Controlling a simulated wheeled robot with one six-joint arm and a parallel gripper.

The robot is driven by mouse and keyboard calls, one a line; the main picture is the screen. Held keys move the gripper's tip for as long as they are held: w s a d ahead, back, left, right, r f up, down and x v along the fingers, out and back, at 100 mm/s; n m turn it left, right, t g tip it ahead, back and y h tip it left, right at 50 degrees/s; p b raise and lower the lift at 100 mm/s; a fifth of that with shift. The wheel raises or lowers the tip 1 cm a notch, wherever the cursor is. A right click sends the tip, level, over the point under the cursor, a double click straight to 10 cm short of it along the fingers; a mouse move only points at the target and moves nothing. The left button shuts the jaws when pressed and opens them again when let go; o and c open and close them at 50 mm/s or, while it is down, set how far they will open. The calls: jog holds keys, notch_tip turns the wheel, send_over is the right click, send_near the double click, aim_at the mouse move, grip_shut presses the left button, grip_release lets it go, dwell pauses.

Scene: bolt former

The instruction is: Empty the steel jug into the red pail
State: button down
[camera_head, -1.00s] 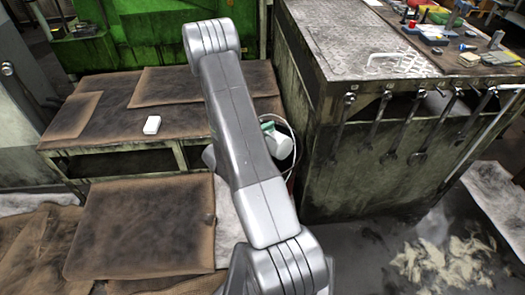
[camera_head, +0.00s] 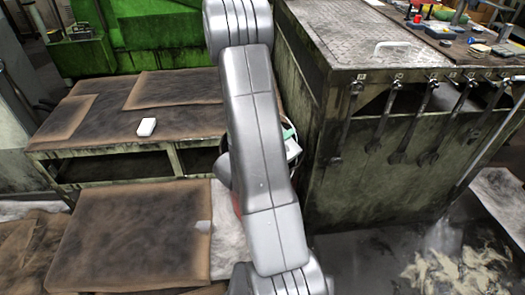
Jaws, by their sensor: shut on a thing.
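My arm's grey links fill the middle of the view and hide much of what lies behind them. I cannot see my gripper or its fingertips. I cannot make out the steel jug. A small sliver of red (camera_head: 237,204) shows at the left edge of my arm, low in the middle. It may be part of the red pail, but too little shows to tell. A white and pale green thing (camera_head: 291,146) peeks out at the right edge of my arm, beside the tall cabinet; what it is stays unclear.
A low workbench (camera_head: 75,136) with brown mats stands at left, a white block (camera_head: 146,127) on it. A brown-topped surface (camera_head: 130,235) lies nearer. At right, a metal cabinet (camera_head: 390,190) has spanners (camera_head: 378,120) hanging on its side and a white handle (camera_head: 390,46) on top. Pale shavings (camera_head: 460,275) litter the floor.

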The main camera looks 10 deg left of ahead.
aim_at(289, 149)
jog(key=s+d+f+m+b, duration=0.1)
jog(key=m+b, duration=0.1)
jog(key=shift+b, duration=0.3)
jog(key=m+b, duration=0.1)
jog(key=f+b, duration=0.1)
jog(key=b, duration=0.1)
jog(key=shift+s+d+f+m, duration=0.15)
jog(key=shift+d+f+m, duration=0.1)
jog(key=shift+d+m, duration=0.15)
jog(key=s+d+f+m+b, duration=0.3)
jog(key=m+b, duration=0.5)
jog(key=b, duration=0.6)
jog(key=shift+s+d+f+m+t, duration=0.2)
jog(key=shift+s+d+m+t, duration=0.15)
jog(key=shift+d, duration=0.45)
